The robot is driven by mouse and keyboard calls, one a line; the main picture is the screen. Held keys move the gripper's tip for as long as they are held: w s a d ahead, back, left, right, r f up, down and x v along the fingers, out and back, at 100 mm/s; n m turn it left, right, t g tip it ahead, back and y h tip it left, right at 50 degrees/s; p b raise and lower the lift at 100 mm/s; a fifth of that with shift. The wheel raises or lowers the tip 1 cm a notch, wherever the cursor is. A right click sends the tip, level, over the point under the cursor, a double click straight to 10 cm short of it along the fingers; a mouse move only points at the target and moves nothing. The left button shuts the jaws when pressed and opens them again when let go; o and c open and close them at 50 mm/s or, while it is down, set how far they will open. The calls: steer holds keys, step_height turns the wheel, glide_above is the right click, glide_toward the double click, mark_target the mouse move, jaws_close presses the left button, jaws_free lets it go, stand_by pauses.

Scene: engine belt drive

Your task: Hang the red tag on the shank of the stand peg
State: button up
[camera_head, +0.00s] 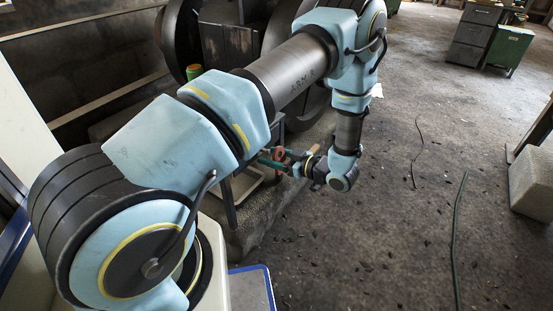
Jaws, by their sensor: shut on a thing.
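My arm reaches across the view and bends down, with my gripper (274,161) small and partly hidden at the middle. A small red piece, which looks like the red tag (279,153), shows at the jaws, and the gripper appears shut on it. Green parts show beside the red piece. The tag's hole and its exact hang cannot be made out. The stand peg and its shank cannot be told apart here; my arm covers much of the area to the left of the gripper.
A pale tray-like frame (249,186) on a dark stand is just left of my gripper. Large dark machine wheels (181,38) stand behind the arm, near a green can with a red top (194,72). Open floor with a green hose (458,235) lies to the right.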

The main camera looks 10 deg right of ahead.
steer(key=shift+r+x, duration=0.2)
steer(key=shift+x, duration=1.55)
steer(key=shift+w+a+b, duration=0.2)
steer(key=shift+b, duration=0.1)
steer(key=shift+c, duration=0.6)
steer(key=shift+w+a+f, duration=0.3)
steer(key=shift+w+a, duration=0.15)
jaws_close()
steer(key=shift+w+a+f, duration=0.1)
steer(key=shift+f, duration=0.05)
steer(key=o, duration=1.5)
jaws_free()
